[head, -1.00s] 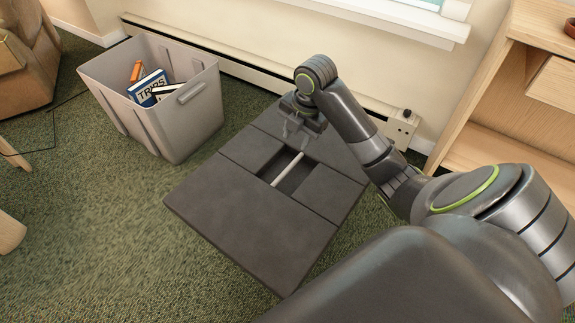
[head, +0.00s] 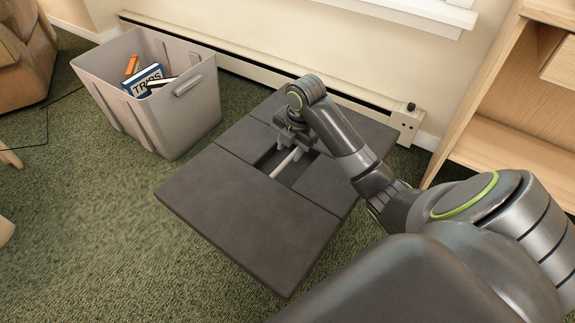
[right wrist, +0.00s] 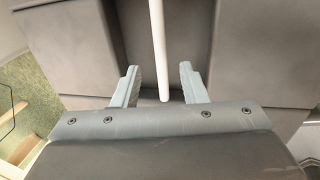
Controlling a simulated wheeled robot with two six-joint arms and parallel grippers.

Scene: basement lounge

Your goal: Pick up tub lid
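The tub lid (head: 255,220) is a dark grey, flat, panelled slab beside the tub. A pale bar handle (head: 286,163) spans a recess in its middle; it also shows in the right wrist view as a white rod (right wrist: 158,45). My right gripper (head: 294,147) is over the far part of the recess, fingers pointing down. In the right wrist view my right gripper (right wrist: 160,72) is open, one finger on each side of the bar, with gaps on both sides. My left gripper is out of view.
The grey open tub (head: 172,118) stands on the green carpet left of the lid, holding a blue book (head: 146,80) and an orange item (head: 132,64). A baseboard heater (head: 260,75) runs behind. A wooden shelf (head: 500,150) stands at the right.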

